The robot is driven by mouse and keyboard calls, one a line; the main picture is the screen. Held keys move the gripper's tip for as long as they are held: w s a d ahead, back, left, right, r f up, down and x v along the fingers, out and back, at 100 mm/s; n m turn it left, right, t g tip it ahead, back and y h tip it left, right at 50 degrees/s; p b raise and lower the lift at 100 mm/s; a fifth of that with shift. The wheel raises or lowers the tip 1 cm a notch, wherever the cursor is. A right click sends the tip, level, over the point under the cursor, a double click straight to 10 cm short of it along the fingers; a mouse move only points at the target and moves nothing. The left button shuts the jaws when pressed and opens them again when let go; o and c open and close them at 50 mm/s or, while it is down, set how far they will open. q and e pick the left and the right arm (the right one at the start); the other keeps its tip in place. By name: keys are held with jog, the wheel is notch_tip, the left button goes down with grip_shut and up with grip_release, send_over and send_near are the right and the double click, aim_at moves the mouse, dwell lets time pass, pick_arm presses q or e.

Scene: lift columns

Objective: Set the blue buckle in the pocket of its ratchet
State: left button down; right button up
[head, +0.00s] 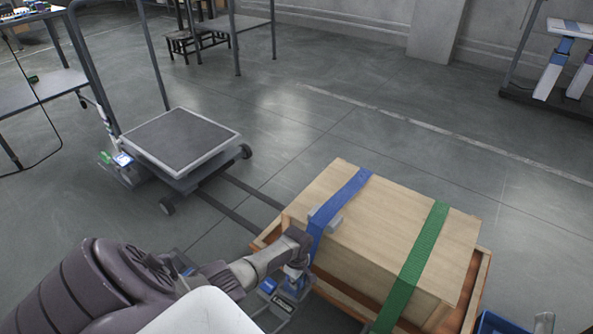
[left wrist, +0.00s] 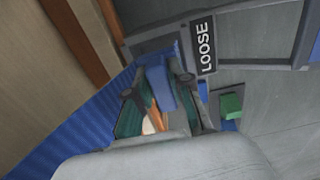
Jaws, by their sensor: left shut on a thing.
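The blue buckle (left wrist: 160,86) is between the fingers of my left gripper (left wrist: 166,112) in the left wrist view. The gripper is shut on it. Just beyond the buckle is a grey ratchet frame (left wrist: 152,44) with a plate reading LOOSE (left wrist: 206,48). The buckle's far end is close to this frame; I cannot tell whether it touches or is in the pocket. In the head view my left gripper (head: 294,272) is low at the crate's near-left side, beside the blue strap (head: 322,222). The buckle is hard to make out there. My right gripper is not in view.
A wooden crate (head: 392,220) stands on a wooden pallet (head: 473,307), with a green strap (head: 416,262) over it. A green block (left wrist: 231,104) lies right of the gripper in the wrist view. A cart (head: 180,137) stands at the left.

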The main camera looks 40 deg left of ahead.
pick_arm(q)
jog(key=shift+f, duration=0.25)
jog(key=shift+f+b, duration=0.7)
jog(key=shift+b, duration=0.1)
jog(key=shift+f, duration=0.3)
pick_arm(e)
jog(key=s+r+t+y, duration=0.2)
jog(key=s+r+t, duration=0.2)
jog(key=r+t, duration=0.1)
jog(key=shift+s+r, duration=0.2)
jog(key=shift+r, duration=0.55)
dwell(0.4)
pick_arm(q)
jog(key=c, duration=1)
grip_release()
notch_tip(320, 180, up, 12)
